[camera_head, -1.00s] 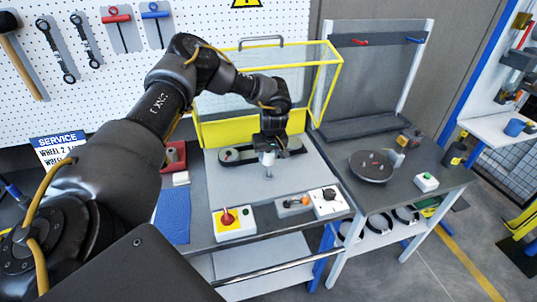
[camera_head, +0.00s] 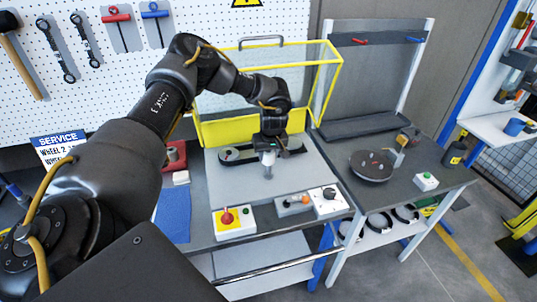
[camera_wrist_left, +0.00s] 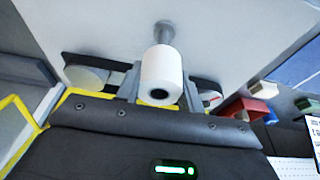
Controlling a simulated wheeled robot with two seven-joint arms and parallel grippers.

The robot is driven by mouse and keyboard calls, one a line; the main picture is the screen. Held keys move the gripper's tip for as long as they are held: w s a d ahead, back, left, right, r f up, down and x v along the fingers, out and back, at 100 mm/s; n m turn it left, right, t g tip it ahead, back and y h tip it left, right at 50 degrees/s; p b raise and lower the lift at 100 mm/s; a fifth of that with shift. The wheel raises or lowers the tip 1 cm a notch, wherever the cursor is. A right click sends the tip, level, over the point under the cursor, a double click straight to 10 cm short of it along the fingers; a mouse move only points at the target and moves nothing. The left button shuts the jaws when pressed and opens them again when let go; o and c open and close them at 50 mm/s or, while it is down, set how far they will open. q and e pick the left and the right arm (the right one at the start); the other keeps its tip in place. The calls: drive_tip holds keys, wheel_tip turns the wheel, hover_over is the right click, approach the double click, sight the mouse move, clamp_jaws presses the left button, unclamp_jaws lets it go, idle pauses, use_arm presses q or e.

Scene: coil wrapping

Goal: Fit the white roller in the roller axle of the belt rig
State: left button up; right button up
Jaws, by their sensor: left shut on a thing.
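My left gripper (camera_head: 268,147) is shut on the white roller (camera_head: 268,158) and holds it upright over the belt rig's plate (camera_head: 290,182). In the left wrist view the roller (camera_wrist_left: 162,72) sits between the two grey fingers (camera_wrist_left: 160,82), its holed end facing the camera. A grey post, seemingly the roller axle (camera_wrist_left: 164,32), shows at the roller's far end; in the head view it lies just below the roller. I cannot tell whether the roller is on it or just above it. The black belt (camera_head: 232,155) runs behind, partly hidden by the gripper. My right gripper is out of view.
A yellow-framed guard (camera_head: 335,75) stands open behind the rig. In front are a red-knob switch box (camera_head: 234,222) and another control box (camera_head: 328,203). A blue mat (camera_head: 174,213) and red block (camera_head: 174,157) lie left. A dark disc (camera_head: 371,167) is on the right bench.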

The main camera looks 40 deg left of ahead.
sight(269, 166)
use_arm(q)
drive_tip(key=shift+f+b, duration=0.8)
drive_tip(key=shift+f, duration=0.6)
drive_tip(key=shift+f+b, duration=1.15)
drive_tip(key=shift+f, duration=0.85)
drive_tip(key=o, duration=1.1)
drive_tip(key=shift+d+r, duration=0.15)
drive_tip(key=shift+r, duration=0.45)
drive_tip(key=b+v, duration=0.3)
drive_tip(key=v, duration=0.6)
drive_tip(key=shift+s+r, duration=0.15)
drive_tip(key=shift+r, duration=0.15)
